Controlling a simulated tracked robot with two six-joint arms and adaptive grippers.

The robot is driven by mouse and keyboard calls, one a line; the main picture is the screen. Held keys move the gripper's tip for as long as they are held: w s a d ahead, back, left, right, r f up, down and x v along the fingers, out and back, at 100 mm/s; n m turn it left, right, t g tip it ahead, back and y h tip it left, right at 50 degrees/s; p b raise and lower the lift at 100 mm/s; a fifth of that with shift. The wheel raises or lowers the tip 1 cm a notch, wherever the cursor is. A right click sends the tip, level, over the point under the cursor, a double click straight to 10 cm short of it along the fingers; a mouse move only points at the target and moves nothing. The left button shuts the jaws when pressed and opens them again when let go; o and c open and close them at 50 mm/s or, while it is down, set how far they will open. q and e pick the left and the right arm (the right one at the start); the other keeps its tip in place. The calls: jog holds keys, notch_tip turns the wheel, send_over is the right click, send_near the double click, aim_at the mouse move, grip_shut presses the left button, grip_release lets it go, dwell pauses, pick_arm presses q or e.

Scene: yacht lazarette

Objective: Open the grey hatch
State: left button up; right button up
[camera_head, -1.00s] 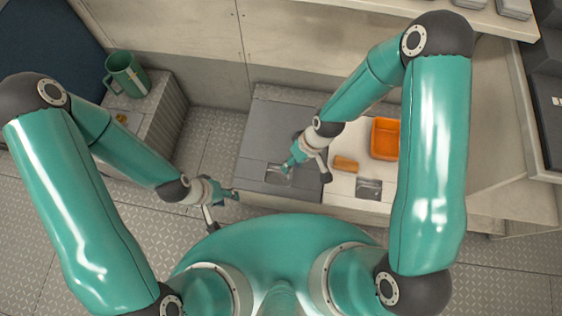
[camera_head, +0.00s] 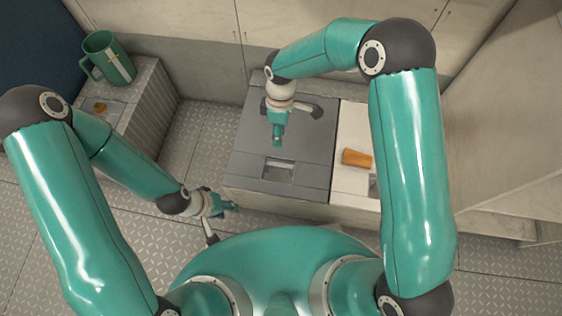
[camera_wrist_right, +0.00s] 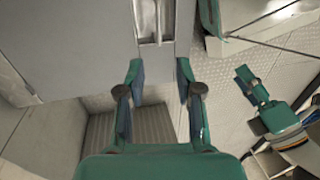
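The grey hatch (camera_head: 250,135) is a flat lid on the low locker in the head view. It lies level and looks closed. Its recessed handle (camera_head: 278,170) is near the front edge; in the wrist view the handle (camera_wrist_right: 155,20) shows at the top. My right gripper (camera_head: 277,143) is over the hatch, behind the handle in the head view. Its two fingers (camera_wrist_right: 162,75) stand apart with nothing between them. My left gripper (camera_head: 233,207) hangs low, left of the locker's front. It also shows in the wrist view (camera_wrist_right: 252,85), where its opening is unclear.
An orange block (camera_head: 357,158) lies on the white lid (camera_head: 350,182) right of the hatch, partly behind my right arm. A green mug (camera_head: 108,58) stands on a grey box (camera_head: 140,105) at left. Patterned floor (camera_head: 205,145) lies between the box and locker.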

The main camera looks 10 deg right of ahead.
aim_at(277, 166)
jog(key=s+f+b, duration=0.1)
jog(key=f, duration=0.3)
jog(key=f+b, duration=0.1)
jog(key=f, duration=0.4)
jog(key=s+f+b, duration=0.1)
jog(key=f, duration=0.3)
jog(key=shift+s+a+f, duration=0.3)
jog(key=shift+a+f, duration=0.05)
jog(key=shift+a, duration=0.05)
grip_shut()
jog(key=shift+s, duration=0.1)
